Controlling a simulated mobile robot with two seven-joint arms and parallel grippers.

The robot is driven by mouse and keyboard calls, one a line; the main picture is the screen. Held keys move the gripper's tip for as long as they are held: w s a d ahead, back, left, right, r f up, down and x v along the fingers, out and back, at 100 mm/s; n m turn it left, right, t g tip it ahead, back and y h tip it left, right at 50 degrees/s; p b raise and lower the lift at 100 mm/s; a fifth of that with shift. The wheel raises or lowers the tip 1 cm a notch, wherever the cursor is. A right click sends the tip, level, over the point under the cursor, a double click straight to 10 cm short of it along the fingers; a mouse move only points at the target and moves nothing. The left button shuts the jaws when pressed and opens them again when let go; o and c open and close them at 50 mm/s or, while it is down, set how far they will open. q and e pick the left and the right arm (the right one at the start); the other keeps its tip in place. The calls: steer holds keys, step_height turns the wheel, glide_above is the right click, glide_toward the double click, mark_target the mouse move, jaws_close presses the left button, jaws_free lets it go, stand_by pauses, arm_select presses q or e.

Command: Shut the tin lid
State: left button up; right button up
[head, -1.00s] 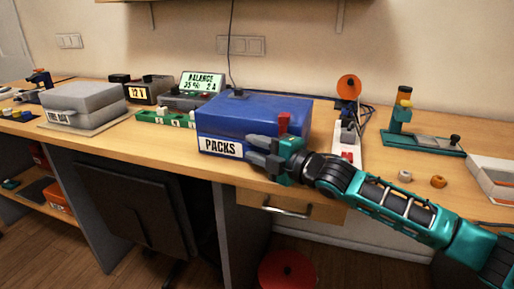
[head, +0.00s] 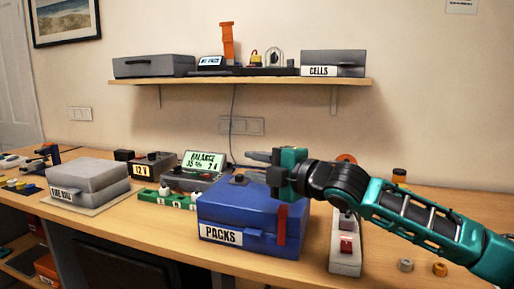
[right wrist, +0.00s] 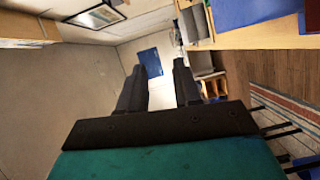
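A blue tin (head: 240,213) labelled PACKS sits on the bench, its lid (head: 225,196) lying down on it. A red strip (head: 281,226) stands upright at its front. My right gripper (head: 259,165) is above the back right of this tin, pointing left and apart from it. In the right wrist view its fingers (right wrist: 159,75) are spread with nothing between them. A grey labelled tin (head: 90,178) sits at the left, and a dark grey tin labelled CELLS (head: 335,60) is on the shelf; both look shut. My left gripper is not in view.
The wall shelf (head: 235,82) also holds another grey case (head: 153,66) and small items. Behind the blue tin stands a BALANCE display (head: 203,160), with a green strip (head: 165,199) to the left. A grey block with a red switch (head: 345,248) is close at right.

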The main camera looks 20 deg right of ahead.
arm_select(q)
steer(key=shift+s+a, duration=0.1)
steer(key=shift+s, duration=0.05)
arm_select(e)
steer(key=shift+r, duration=1.1)
